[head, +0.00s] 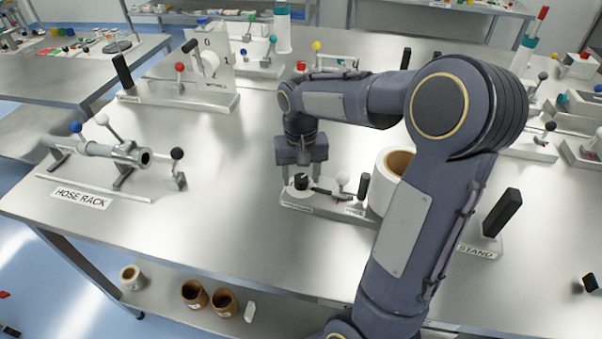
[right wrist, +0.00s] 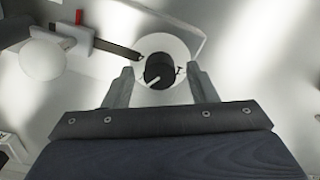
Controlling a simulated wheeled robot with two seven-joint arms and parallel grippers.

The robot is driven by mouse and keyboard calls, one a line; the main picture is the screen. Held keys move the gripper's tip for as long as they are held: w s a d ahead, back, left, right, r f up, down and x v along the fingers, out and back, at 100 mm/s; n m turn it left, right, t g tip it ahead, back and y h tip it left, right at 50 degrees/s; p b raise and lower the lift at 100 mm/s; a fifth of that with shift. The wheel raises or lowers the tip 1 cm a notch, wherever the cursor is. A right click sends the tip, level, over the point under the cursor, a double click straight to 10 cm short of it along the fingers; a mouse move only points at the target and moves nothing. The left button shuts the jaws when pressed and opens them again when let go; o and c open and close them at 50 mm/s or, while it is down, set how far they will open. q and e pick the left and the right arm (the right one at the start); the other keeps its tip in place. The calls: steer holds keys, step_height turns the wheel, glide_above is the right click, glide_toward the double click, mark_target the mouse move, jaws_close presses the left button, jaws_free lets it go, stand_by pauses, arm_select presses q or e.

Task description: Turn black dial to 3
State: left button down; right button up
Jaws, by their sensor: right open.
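The black dial (head: 301,182) sits on a pale fixture with labels at its front, near the middle of the table. In the right wrist view the dial (right wrist: 158,68) is a round black knob with a white mark toward its lower edge, on a white disc. My right gripper (head: 301,168) points down over it. In the right wrist view its two open fingers (right wrist: 160,75) are on either side of the dial, with visible gaps. No scale numbers are readable around the dial. My left gripper is not in view.
On the same fixture are a white ball knob (head: 342,178) and a black handle (head: 364,186). A white roll (head: 380,200) stands close to the right, partly behind my arm. The hose rack (head: 130,155) is at the left; bare table lies between.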

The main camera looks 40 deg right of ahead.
mark_target(301, 178)
step_height(301, 178, up, 8)
steer(key=shift+f, duration=0.1)
stand_by(0.4)
stand_by(0.4)
steer(key=s+a+f+n+t+y, duration=0.2)
steer(key=s+a, duration=0.5)
steer(key=s, duration=0.1)
steer(key=s+a+f+n+t+y, duration=0.1)
steer(key=s+a+f+n+t, duration=0.1)
steer(key=s+a, duration=0.4)
steer(key=s+t, duration=0.1)
steer(key=s, duration=0.2)
steer(key=shift+a+t+y, duration=0.3)
steer(key=shift+a+y, duration=0.05)
steer(key=shift+y, duration=0.05)
